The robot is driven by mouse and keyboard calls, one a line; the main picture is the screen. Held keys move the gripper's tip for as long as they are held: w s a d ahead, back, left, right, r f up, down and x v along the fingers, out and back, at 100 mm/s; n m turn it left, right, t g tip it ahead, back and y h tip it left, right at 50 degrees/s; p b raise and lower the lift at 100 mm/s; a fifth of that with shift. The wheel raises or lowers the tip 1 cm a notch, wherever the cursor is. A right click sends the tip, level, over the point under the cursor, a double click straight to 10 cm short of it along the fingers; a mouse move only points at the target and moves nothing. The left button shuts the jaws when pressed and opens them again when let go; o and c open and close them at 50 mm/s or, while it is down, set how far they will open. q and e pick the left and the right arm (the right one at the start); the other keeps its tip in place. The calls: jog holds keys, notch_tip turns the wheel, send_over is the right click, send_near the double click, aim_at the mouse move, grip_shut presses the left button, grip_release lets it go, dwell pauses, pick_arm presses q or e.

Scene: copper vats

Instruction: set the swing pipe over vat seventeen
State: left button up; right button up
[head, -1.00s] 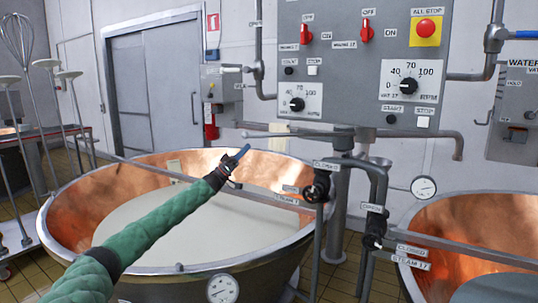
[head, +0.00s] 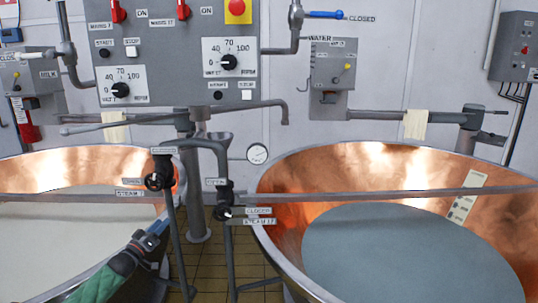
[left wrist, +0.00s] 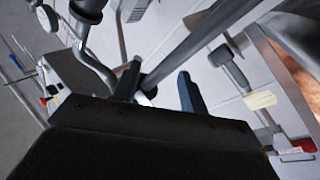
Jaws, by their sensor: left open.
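The swing pipe (head: 250,105) is a grey pipe on a post between two copper vats. Its downturned end is near the back left of the right vat, behind the rim in the picture. A thin bar (head: 95,128) reaches left from the post toward the left vat. The right vat (head: 390,165), beside the "STEAM 17" label (head: 260,222), appears to be vat seventeen; it holds grey-looking liquid. My left gripper (head: 155,232) is open and empty, low in front of the left vat's right side, apart from the pipe. Its two fingers show in the left wrist view (left wrist: 160,88). My right gripper is not in view.
Two black steam valves (head: 157,181) on upright pipes stand between the vats. The left vat (head: 90,170) holds pale liquid. Another pipe at right carries a cloth (head: 416,124). A control panel (head: 180,50) hangs above.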

pick_arm(q)
jog(key=s+d+f+g+y+p, duration=0.1)
jog(key=s+d+f+g+y, duration=0.45)
jog(key=s+d+f, duration=1.65)
jog(key=s+d+r+m+g+y+p, duration=0.1)
jog(key=s+d+g, duration=0.3)
jog(key=s, duration=3.5)
jog(key=m+g, duration=0.1)
jog(key=g, duration=0.6)
jog(key=shift+s+r+m+p, duration=0.15)
jog(key=shift+s+m+p, duration=0.15)
jog(key=shift+s+p, duration=0.1)
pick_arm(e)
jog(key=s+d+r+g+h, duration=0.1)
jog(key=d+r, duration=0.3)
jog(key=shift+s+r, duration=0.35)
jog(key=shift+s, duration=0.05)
pick_arm(q)
jog(key=shift+g, duration=0.25)
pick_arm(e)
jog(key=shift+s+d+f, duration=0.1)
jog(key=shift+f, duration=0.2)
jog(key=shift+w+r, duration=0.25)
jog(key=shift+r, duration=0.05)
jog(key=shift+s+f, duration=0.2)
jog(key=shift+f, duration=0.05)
